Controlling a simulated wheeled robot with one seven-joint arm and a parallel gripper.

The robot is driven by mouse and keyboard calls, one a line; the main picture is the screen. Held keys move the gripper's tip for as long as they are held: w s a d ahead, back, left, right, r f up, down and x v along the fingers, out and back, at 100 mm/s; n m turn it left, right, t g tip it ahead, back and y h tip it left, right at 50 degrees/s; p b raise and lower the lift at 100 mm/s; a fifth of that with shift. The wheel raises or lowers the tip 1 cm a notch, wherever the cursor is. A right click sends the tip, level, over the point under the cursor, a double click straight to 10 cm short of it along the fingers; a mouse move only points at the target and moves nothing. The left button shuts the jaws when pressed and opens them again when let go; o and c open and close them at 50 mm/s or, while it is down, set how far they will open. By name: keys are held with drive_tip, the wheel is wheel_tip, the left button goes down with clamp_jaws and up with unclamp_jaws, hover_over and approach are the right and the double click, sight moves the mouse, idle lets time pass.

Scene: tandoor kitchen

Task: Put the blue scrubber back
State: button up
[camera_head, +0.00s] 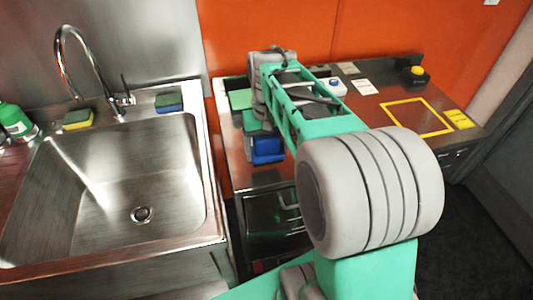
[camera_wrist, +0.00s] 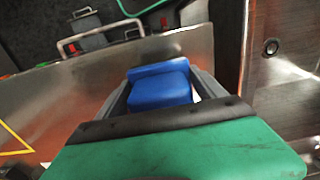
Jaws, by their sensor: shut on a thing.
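The blue scrubber (camera_wrist: 160,88) is a small bright blue block between the two grey fingers of my gripper (camera_wrist: 163,82) in the wrist view. The gripper is shut on it. In the head view the blue scrubber (camera_head: 267,149) shows below the end of my arm, over the left part of the steel counter. My arm hides most of the gripper there. I cannot tell whether the scrubber touches the counter.
Left is a sink (camera_head: 120,190) with a tap (camera_head: 85,60). Right on the counter are a yellow outlined square (camera_head: 417,132) and a yellow-and-black button (camera_head: 416,74).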

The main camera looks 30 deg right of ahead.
sight(267, 157)
drive_tip(key=shift+w+d+f, duration=0.1)
drive_tip(key=shift+w+f, duration=0.15)
drive_tip(key=shift+f, duration=0.9)
drive_tip(key=shift+w+d+f, duration=0.1)
drive_tip(key=shift+w+f, duration=0.1)
drive_tip(key=shift+f, duration=0.9)
drive_tip(key=o, duration=1.3)
wheel_tip(267, 157, up, 12)
drive_tip(key=shift+f, duration=0.15)
drive_tip(key=shift+s+a+r, duration=0.1)
drive_tip(key=shift+a+r, duration=0.05)
drive_tip(key=shift+r, duration=0.1)
drive_tip(key=s+a+f+t, duration=0.1)
drive_tip(key=s+a+f, duration=0.1)
drive_tip(key=s+a, duration=0.1)
drive_tip(key=s+a+f+n+t, duration=0.1)
drive_tip(key=s+a+f, duration=0.2)
drive_tip(key=s+a+f+n+t, duration=0.1)
drive_tip(key=s+a+f, duration=0.1)
drive_tip(key=s+a, duration=0.1)
drive_tip(key=shift+s+a+f, duration=0.1)
drive_tip(key=shift+s+f, duration=0.15)
drive_tip(key=shift+s, duration=0.2)
